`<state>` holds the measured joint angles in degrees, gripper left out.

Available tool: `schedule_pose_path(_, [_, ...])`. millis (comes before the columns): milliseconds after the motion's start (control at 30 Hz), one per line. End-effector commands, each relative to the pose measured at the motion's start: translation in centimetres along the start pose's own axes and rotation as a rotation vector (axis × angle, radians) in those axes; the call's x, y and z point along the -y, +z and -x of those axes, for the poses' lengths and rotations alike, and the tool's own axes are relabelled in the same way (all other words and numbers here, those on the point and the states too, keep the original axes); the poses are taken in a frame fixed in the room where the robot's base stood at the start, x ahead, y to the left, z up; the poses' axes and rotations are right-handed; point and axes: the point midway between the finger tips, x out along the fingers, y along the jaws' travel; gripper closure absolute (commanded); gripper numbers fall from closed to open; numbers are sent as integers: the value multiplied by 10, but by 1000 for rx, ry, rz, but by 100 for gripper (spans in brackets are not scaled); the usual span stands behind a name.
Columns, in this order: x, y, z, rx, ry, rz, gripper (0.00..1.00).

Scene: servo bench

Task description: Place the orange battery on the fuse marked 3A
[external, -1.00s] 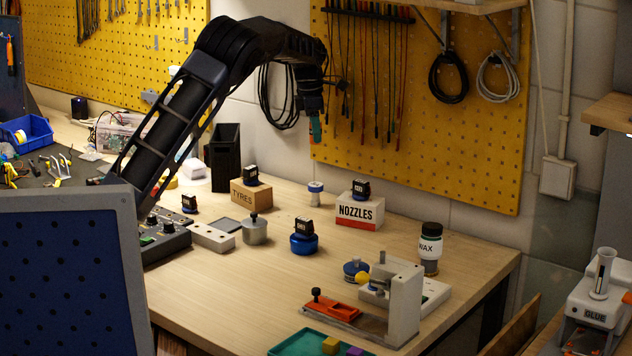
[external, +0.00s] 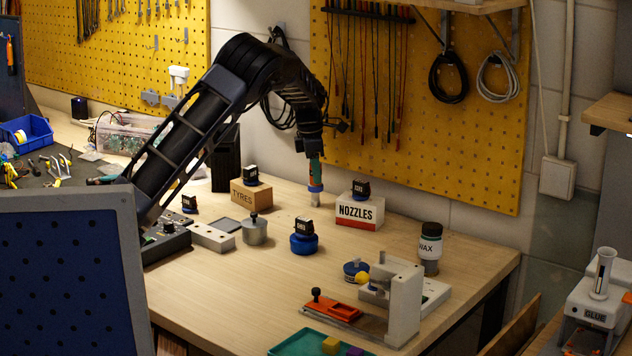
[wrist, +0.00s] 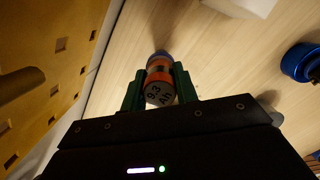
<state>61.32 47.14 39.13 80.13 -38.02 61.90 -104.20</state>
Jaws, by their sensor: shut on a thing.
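My gripper (external: 316,172) points down at the back of the bench, left of the NOZZLES box. Its green fingers (wrist: 156,88) are shut on the orange battery (wrist: 159,76), whose grey end with dark lettering faces the wrist camera. In the external view the battery is mostly hidden between the fingers. A small blue-topped pale piece (external: 315,198) stands upright on the bench directly below the battery. Its blue part shows just past the battery in the wrist view (wrist: 161,54). No 3A marking is readable on it. I cannot tell whether the battery touches it.
The NOZZLES box (external: 358,213) stands close on the right, the TYRES box (external: 251,195) on the left, each with a black block on top. A blue round stand (external: 304,244) is in front. The yellow pegboard (external: 440,140) rises behind. Bench between is clear.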

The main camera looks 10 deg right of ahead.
Motion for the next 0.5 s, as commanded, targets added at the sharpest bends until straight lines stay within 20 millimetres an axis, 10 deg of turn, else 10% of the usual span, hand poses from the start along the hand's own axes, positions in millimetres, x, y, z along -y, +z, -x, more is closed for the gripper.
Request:
schedule_pose_path(267, [0,0,-2,0,0,0,96])
schedule_pose_path(300, [0,0,-2,0,0,0,65])
schedule_pose_path(500, [0,0,-2,0,0,0,49])
